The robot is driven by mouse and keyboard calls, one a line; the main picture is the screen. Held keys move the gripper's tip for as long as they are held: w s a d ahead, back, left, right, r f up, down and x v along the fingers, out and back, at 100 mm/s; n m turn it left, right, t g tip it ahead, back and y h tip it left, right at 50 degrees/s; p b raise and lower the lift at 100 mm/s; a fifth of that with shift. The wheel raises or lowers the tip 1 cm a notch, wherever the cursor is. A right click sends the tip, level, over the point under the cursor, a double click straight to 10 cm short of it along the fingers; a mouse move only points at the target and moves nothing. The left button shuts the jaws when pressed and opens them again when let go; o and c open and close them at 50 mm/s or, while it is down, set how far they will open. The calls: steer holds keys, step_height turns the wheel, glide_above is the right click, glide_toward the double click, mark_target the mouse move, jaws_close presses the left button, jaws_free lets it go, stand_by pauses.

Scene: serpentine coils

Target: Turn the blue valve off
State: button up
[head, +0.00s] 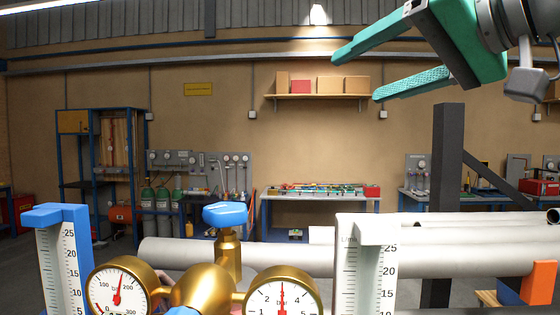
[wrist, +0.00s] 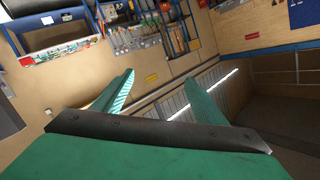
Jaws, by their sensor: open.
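The blue valve (head: 225,214) is a blue knob on top of a brass stem, in the lower middle of the head view. The stem rises from a brass body (head: 203,288) between two round pressure gauges. My gripper (head: 352,78) has green fingers and is at the upper right of the head view, above and to the right of the valve and well apart from it. The fingers are spread with nothing between them. In the wrist view my gripper (wrist: 155,95) is also open and empty, facing the wall and ceiling. The valve is not visible in the wrist view.
The left gauge (head: 120,290) and right gauge (head: 283,297) flank the brass body. A blue-topped scale (head: 58,250) stands left, a white-topped scale (head: 362,262) right. Grey pipes (head: 280,257) run behind. A dark post (head: 446,160) stands right. The space above the valve is clear.

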steer(key=s+a+f+n+g+h, duration=0.25)
steer(key=a+f+g, duration=0.2)
steer(key=a, duration=0.65)
steer(key=n+g+h, duration=0.3)
steer(key=h, duration=0.1)
glide_toward(226, 207)
step_height(226, 207, down, 3)
steer(key=w, duration=0.1)
steer(key=shift+y, duration=0.25)
steer(key=x, duration=0.8)
steer(key=shift+w+a, duration=0.2)
steer(key=c, duration=1.3)
steer(key=shift+r+m+t+h, duration=0.1)
steer(key=shift+m+t+h, duration=0.55)
steer(key=shift+m, duration=1.1)
